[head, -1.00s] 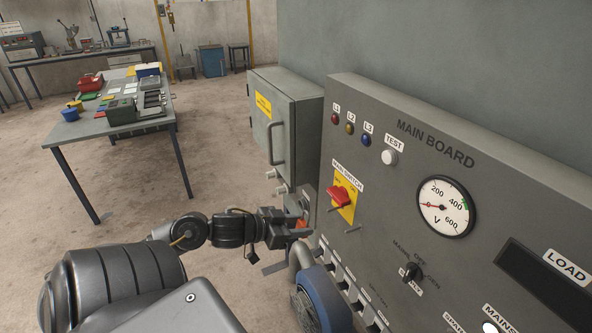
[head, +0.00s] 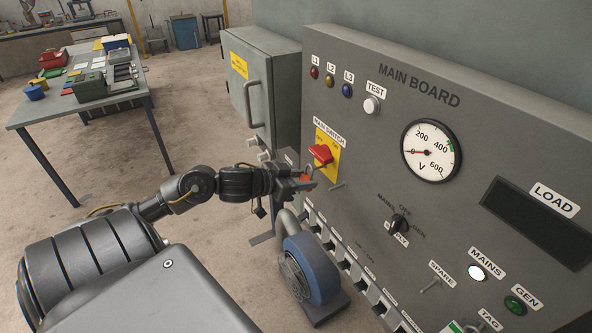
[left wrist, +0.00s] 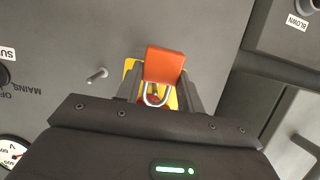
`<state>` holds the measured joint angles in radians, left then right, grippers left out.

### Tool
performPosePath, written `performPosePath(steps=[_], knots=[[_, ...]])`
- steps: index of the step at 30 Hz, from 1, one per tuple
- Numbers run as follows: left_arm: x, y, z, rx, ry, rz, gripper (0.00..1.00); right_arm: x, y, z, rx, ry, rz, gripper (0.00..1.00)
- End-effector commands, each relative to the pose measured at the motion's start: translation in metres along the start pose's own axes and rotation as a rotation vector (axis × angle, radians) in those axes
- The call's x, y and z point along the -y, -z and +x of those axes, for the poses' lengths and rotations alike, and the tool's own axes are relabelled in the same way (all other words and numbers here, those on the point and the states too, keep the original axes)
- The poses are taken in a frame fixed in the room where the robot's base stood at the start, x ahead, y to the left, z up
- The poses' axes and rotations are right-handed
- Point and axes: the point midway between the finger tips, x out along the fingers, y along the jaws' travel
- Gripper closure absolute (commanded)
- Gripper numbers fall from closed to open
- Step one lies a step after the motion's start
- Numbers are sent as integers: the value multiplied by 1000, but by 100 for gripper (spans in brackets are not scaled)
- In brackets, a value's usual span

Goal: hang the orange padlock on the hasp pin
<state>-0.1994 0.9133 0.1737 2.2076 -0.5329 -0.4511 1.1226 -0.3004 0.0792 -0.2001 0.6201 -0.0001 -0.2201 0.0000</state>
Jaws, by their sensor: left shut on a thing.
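My left gripper (head: 302,184) is shut on the orange padlock (head: 306,175), in front of the main board just below and left of the red main switch (head: 320,154). In the left wrist view the orange padlock body (left wrist: 165,65) shows between the fingers, with its silvery shackle (left wrist: 147,99) toward the gripper. The yellow switch plate (left wrist: 131,68) lies partly hidden behind it. A metal pin (head: 338,185) sticks out of the board below the switch plate, right of the padlock and apart from it. A bare pin (left wrist: 97,75) also shows in the left wrist view. My right gripper is out of view.
A grey cabinet (head: 283,66) with a handle stands left of the board. A blue round machine (head: 312,266) with a pipe stands below my gripper. Another pin (head: 430,286) is under the SPARE label. A table (head: 52,113) with coloured items stands at the left, clear of the arm.

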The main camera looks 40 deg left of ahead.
Motion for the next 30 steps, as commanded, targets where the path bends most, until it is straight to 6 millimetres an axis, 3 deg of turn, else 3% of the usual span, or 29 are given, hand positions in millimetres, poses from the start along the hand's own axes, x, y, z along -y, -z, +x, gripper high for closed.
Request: performPosePath(steps=[5,13,30], knots=[[0,3,12,-3,1,0,88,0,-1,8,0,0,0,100],[0,4,24,-2,0,-3,88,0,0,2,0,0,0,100],[0,1,26,-1,0,-1,88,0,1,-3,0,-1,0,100]])
